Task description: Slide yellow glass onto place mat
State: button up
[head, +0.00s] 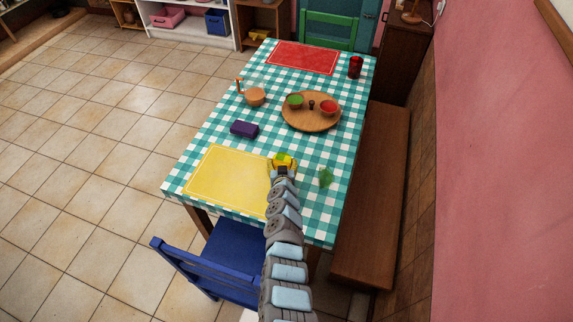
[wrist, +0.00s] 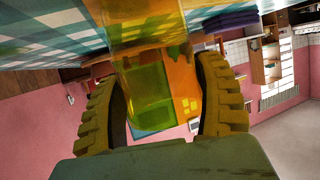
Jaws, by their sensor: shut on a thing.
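In the head view, my gripper (head: 284,167) is low over the near part of the table. It is shut on the yellow glass (head: 285,156), at the far right corner of the yellow place mat (head: 225,180). My arm hides part of the mat's right edge, so I cannot tell whether the glass overlaps it. In the wrist view, the see-through yellow glass (wrist: 150,88) sits between the two ridged fingers of my gripper (wrist: 162,95). The tabletop shows at the top of that view.
A green glass (head: 326,177) stands right of my gripper. A red mat (head: 303,57) and a red glass (head: 355,67) are at the far end.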

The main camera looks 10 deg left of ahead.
jog(key=shift+w+a, duration=0.2)
jog(key=shift+a, duration=2.7)
jog(key=o, duration=1.3)
jog(key=shift+c, duration=0.2)
jog(key=shift+s+d+f, duration=0.1)
jog(key=shift+s, duration=0.1)
